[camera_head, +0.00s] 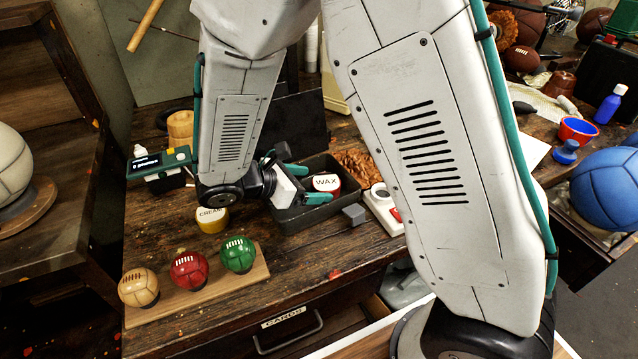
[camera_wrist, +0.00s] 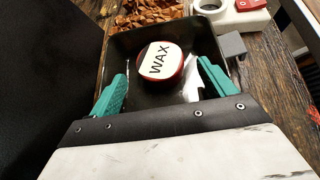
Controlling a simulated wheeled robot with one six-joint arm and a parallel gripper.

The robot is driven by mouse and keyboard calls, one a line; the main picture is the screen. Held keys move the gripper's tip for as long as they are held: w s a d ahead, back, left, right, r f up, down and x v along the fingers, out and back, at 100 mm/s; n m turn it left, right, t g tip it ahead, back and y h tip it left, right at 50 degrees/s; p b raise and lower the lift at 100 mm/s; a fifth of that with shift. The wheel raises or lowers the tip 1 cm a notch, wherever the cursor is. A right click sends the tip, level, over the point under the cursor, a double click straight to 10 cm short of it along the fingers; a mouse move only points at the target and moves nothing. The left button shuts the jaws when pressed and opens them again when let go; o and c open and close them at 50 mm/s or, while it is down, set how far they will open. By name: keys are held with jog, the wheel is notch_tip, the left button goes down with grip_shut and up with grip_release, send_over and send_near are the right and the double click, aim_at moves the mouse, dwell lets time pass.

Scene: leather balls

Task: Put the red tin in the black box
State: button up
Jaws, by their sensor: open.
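The red tin (camera_head: 327,184), with a white lid marked WAX, is inside the black box (camera_head: 298,225). In the wrist view the tin (camera_wrist: 160,62) rests on the box's dark floor, apart from its walls. My gripper (camera_head: 306,184) is open at the box, its teal fingers reaching in over the near part. In the wrist view the fingers stand apart, left and right of the tin, with clear gaps and nothing between them. The tin lies just beyond the fingertips.
A yellow CREAM tin (camera_head: 212,219) stands left of the box. Tan, red and green small balls sit on a wooden board (camera_head: 215,287) in front. A grey block (camera_head: 354,213) and a white device (camera_head: 384,205) stand right of the box. Brown leather scraps (camera_head: 357,164) lie behind it.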

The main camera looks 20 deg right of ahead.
jog(key=v, duration=0.8)
jog(key=shift+a+r, duration=0.15)
jog(key=shift+a, duration=0.2)
jog(key=s+d+r+m+y, duration=0.6)
jog(key=s+d+r+m, duration=0.1)
jog(key=s+m, duration=0.2)
jog(key=s+d+r+m+y, duration=0.6)
jog(key=s+r+m, duration=0.1)
jog(key=s+m, duration=0.3)
jog(key=shift+s+d+m, duration=0.3)
jog(key=shift+s+d, duration=0.05)
jog(key=shift+s, duration=0.5)
